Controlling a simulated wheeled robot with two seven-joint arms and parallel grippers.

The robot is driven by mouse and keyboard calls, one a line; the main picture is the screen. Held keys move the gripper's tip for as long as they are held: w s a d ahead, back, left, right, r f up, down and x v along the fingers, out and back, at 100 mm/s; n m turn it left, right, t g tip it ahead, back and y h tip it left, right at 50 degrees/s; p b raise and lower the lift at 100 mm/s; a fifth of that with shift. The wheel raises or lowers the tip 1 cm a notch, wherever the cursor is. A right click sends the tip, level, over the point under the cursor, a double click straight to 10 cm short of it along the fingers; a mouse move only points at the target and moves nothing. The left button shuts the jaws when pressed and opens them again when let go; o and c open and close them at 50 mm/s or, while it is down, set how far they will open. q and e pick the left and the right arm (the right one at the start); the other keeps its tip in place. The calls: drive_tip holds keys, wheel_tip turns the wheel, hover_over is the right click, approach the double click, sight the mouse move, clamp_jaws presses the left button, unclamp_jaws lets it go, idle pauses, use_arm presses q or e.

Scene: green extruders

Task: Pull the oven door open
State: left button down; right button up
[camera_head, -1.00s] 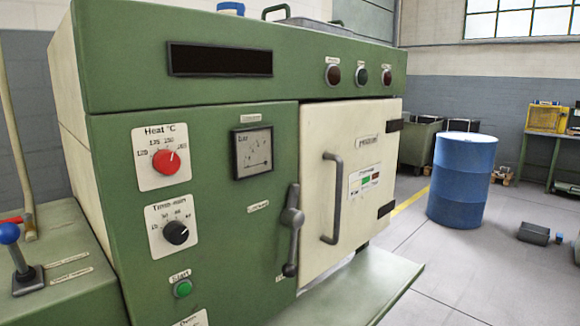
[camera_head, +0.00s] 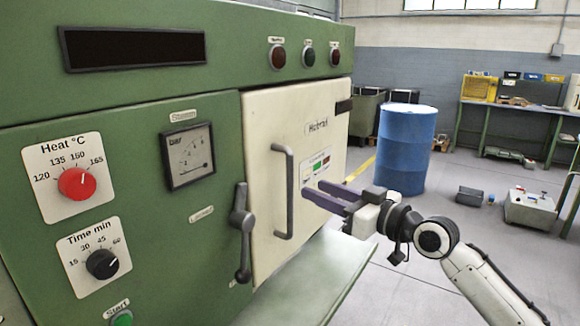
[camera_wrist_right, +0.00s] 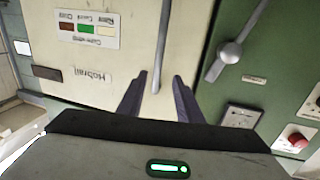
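The cream oven door (camera_head: 262,120) sits against the green oven body (camera_head: 120,100) and looks shut or nearly so. Its upright grey bar handle (camera_head: 289,193) is on the door's left half. A grey latch lever (camera_head: 242,235) hangs roughly vertical just left of the door. My right gripper (camera_head: 312,195) is open and empty, its purple fingers pointing at the door just right of the handle. In the upside-down right wrist view, the handle (camera_wrist_right: 163,45) lies ahead, lined up with the gap between the fingers (camera_wrist_right: 158,88). Contact is not visible. My left gripper is out of view.
A green shelf (camera_head: 335,270) juts out below the door. A blue drum (camera_head: 404,150) stands behind my right arm. A workbench (camera_head: 510,105) and a grey box (camera_head: 530,210) are at the far right. The floor between is largely open.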

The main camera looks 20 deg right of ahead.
sight(292, 171)
drive_tip(key=r+p+x, duration=0.1)
drive_tip(key=r+x, duration=0.1)
drive_tip(key=x, duration=0.8)
drive_tip(key=shift+w, duration=0.25)
clamp_jaws()
